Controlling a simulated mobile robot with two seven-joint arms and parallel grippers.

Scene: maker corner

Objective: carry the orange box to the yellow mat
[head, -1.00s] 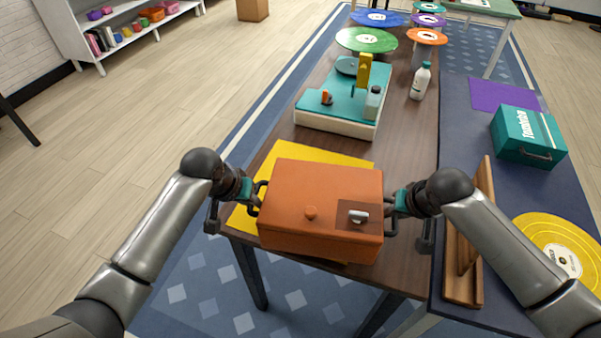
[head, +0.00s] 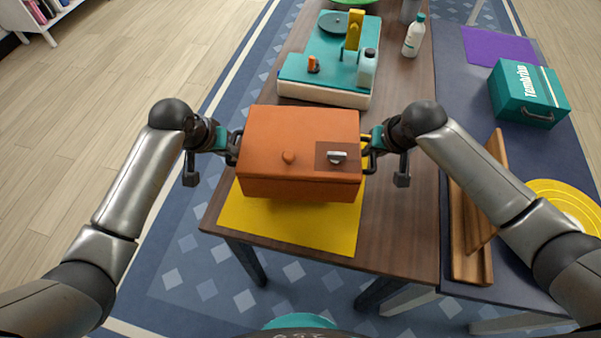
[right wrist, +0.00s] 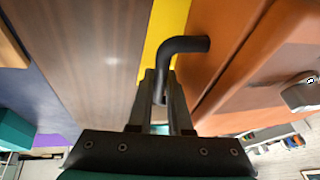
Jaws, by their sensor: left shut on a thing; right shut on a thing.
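The orange box (head: 300,150) is between my two grippers in the head view, with a round knob and a metal latch on it. My left gripper (head: 233,146) is shut on the handle at its left side. My right gripper (head: 369,149) is shut on the handle at its right side; the right wrist view shows the fingers around the dark bent handle (right wrist: 188,45). The yellow mat (head: 290,228) lies on the brown table, its near part bare in front of the box. The box covers its far part. I cannot tell whether the box touches the mat.
A teal-topped machine (head: 325,92) and a white bottle (head: 414,36) stand on the brown table (head: 405,215) beyond the box. On the dark side table to the right are a teal case (head: 527,92), a wooden stand (head: 470,240), a purple mat (head: 500,46) and a yellow disc (head: 570,203).

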